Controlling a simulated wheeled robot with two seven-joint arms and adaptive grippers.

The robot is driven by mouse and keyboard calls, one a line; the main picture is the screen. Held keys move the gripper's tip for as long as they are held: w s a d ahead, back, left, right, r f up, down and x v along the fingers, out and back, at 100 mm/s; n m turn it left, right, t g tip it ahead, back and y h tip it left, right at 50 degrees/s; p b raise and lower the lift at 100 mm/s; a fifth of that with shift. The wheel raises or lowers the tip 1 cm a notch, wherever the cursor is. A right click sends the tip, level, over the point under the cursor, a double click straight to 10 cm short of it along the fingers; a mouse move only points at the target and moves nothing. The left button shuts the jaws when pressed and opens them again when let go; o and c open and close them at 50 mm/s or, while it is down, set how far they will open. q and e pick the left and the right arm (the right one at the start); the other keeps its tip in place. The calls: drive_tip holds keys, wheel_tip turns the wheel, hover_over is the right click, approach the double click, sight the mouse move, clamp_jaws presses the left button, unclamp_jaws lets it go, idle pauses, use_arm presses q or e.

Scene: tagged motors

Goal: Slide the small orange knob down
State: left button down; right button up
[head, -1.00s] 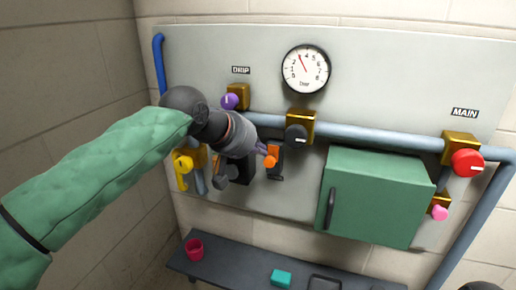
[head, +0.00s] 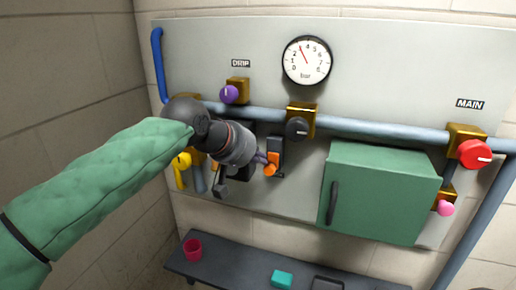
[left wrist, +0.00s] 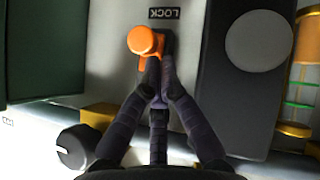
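The small orange knob (head: 270,170) sits low on a dark upright slot (head: 276,147) in the grey panel. In the left wrist view the orange knob (left wrist: 143,40) shows close up, beside a LOCK label (left wrist: 164,13). My left gripper (head: 262,159) is at the knob, on its upper side in the head view. Its purple-grey fingers (left wrist: 153,72) come together at the tips, against or very near the knob's orange base. The knob's round head lies beyond the tips, not between them. My right gripper is not in view.
A black knob (head: 297,129) and a green box (head: 380,190) are right of the slot. A purple knob (head: 229,94) is above and a yellow one (head: 182,160) left. A gauge (head: 306,61) is higher up.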

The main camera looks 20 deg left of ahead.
use_arm(q)
drive_tip(key=w+a+r+p+v, duration=0.1)
drive_tip(key=v, duration=1.1)
drive_tip(key=shift+r, duration=0.5)
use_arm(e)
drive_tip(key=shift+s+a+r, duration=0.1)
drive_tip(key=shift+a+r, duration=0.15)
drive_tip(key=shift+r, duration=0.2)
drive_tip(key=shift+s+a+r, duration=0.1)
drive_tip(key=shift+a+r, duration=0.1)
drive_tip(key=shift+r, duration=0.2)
use_arm(q)
drive_tip(key=shift+w+a, duration=0.15)
